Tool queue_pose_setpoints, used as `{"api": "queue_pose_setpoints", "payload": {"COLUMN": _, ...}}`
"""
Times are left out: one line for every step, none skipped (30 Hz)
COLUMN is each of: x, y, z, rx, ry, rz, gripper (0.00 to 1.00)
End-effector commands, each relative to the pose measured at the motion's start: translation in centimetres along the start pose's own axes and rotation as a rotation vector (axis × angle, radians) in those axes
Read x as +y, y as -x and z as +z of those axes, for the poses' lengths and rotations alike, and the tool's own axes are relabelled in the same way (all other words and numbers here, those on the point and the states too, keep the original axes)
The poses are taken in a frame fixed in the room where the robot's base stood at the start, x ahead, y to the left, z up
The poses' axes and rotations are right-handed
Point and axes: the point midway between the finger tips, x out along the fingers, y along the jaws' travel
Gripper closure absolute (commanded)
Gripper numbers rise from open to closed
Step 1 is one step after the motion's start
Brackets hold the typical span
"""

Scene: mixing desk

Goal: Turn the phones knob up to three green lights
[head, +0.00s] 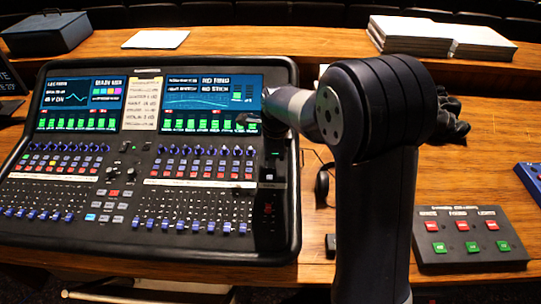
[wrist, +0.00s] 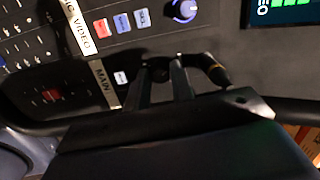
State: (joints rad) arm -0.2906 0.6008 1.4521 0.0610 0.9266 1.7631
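The mixing desk (head: 150,180) has two lit screens, rows of blue knobs and blue faders. My gripper (head: 272,128) is at its right side, just below the right screen, largely hidden behind my own arm. In the wrist view my gripper (wrist: 160,70) shows two grey fingers a little apart, close over the dark panel. Something dark lies at their tips; I cannot tell whether it is the phones knob or whether the fingers touch it. No phones label or row of knob lights can be made out. A small pale button lies beside the MAIN label (wrist: 106,86).
A blue knob (wrist: 184,10) sits close by. A box with red and green buttons (head: 470,240) stands at the right. Stacked papers (head: 410,35) and a dark case (head: 47,33) lie on the back shelf. A black object (head: 455,122) is partly behind my arm.

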Motion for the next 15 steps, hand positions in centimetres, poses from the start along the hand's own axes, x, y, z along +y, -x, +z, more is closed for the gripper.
{"api": "queue_pose_setpoints", "payload": {"x": 0.0, "y": 0.01, "z": -0.01, "rx": 0.0, "ry": 0.0, "rz": 0.0, "gripper": 0.73}}
{"api": "queue_pose_setpoints", "payload": {"x": 0.0, "y": 0.01, "z": -0.01, "rx": 0.0, "ry": 0.0, "rz": 0.0, "gripper": 0.7}}
{"api": "queue_pose_setpoints", "payload": {"x": 0.01, "y": 0.0, "z": -0.01, "rx": 0.0, "ry": 0.0, "rz": 0.0, "gripper": 0.67}}
{"api": "queue_pose_setpoints", "payload": {"x": 0.01, "y": 0.0, "z": -0.01, "rx": 0.0, "ry": 0.0, "rz": 0.001, "gripper": 0.65}}
{"api": "queue_pose_setpoints", "payload": {"x": 0.02, "y": -0.01, "z": -0.01, "rx": 0.0, "ry": 0.0, "rz": 0.001, "gripper": 0.62}}
{"api": "queue_pose_setpoints", "payload": {"x": 0.02, "y": -0.01, "z": -0.01, "rx": 0.0, "ry": 0.0, "rz": 0.001, "gripper": 0.59}}
{"api": "queue_pose_setpoints", "payload": {"x": 0.03, "y": -0.02, "z": -0.01, "rx": 0.0, "ry": 0.0, "rz": 0.001, "gripper": 0.59}}
{"api": "queue_pose_setpoints", "payload": {"x": 0.03, "y": -0.02, "z": -0.01, "rx": 0.0, "ry": 0.0, "rz": 0.001, "gripper": 0.59}}
{"api": "queue_pose_setpoints", "payload": {"x": 0.03, "y": -0.03, "z": 0.0, "rx": 0.0, "ry": 0.0, "rz": 0.001, "gripper": 0.59}}
{"api": "queue_pose_setpoints", "payload": {"x": 0.04, "y": -0.03, "z": -0.01, "rx": 0.0, "ry": 0.0, "rz": 0.001, "gripper": 0.59}}
{"api": "queue_pose_setpoints", "payload": {"x": 0.04, "y": -0.03, "z": -0.01, "rx": 0.0, "ry": 0.0, "rz": 0.002, "gripper": 0.59}}
{"api": "queue_pose_setpoints", "payload": {"x": 0.04, "y": -0.02, "z": -0.01, "rx": 0.0, "ry": 0.0, "rz": 0.002, "gripper": 0.59}}
{"api": "queue_pose_setpoints", "payload": {"x": 0.04, "y": 0.02, "z": 0.0, "rx": 0.0, "ry": 0.0, "rz": 0.001, "gripper": 0.59}}
{"api": "queue_pose_setpoints", "payload": {"x": 0.02, "y": 0.11, "z": 0.0, "rx": 0.0, "ry": 0.0, "rz": 0.001, "gripper": 0.59}}
{"api": "queue_pose_setpoints", "payload": {"x": 0.0, "y": 0.34, "z": 0.0, "rx": -0.001, "ry": 0.0, "rz": 0.0, "gripper": 0.59}}
